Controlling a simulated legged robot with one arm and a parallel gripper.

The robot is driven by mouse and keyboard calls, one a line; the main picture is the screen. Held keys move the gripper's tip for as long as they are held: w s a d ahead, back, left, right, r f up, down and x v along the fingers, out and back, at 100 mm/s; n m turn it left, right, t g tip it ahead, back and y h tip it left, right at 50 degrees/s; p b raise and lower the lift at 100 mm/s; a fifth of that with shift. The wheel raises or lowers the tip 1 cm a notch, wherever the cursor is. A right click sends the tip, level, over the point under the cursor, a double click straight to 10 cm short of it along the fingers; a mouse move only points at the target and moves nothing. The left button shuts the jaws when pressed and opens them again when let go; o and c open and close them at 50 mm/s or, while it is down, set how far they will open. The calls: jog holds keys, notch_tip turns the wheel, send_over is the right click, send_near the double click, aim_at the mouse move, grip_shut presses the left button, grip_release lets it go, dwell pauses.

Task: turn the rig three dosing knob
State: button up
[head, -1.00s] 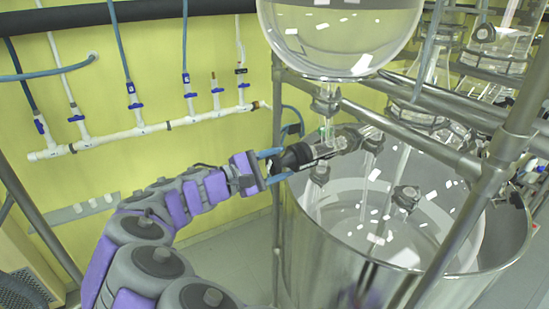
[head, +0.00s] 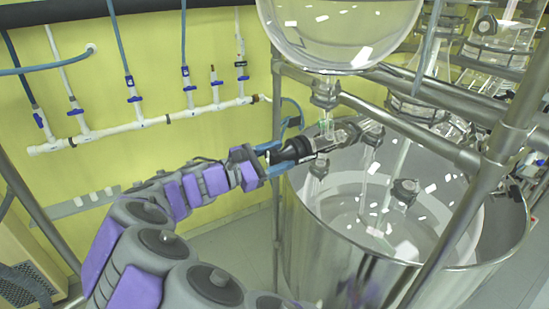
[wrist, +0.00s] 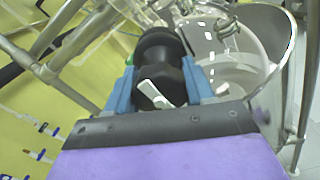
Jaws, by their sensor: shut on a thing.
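The black dosing knob (head: 296,150) sits at the left end of a glass valve body (head: 328,143), under the round glass vessel. My gripper (head: 279,158) reaches it from the left, with one blue finger on each side of it. In the wrist view the knob (wrist: 162,62) is black and ridged, with a white pointer mark (wrist: 155,94) on its near face. The blue fingers of my gripper (wrist: 158,88) are shut on the knob's sides. No rig number is readable.
A large steel vessel (head: 318,225) stands below the valve. Metal frame posts (head: 277,115) and rails (head: 410,120) surround the glassware. White pipes with blue taps (head: 140,124) run along the yellow wall at the left.

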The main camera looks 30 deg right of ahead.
jog(key=shift+f, duration=0.3)
jog(key=o, duration=1)
jog(key=shift+w+d, duration=0.2)
jog(key=shift+w, duration=0.05)
jog(key=shift+o, duration=0.2)
jog(key=shift+s+r, duration=0.1)
jog(key=shift+s, duration=0.05)
jog(key=shift+a, duration=0.1)
jog(key=a+b, duration=0.2)
jog(key=a, duration=1.5)
jog(key=shift+s+a+b, duration=0.15)
jog(key=shift+s+b, duration=0.1)
jog(key=shift+b, duration=0.15)
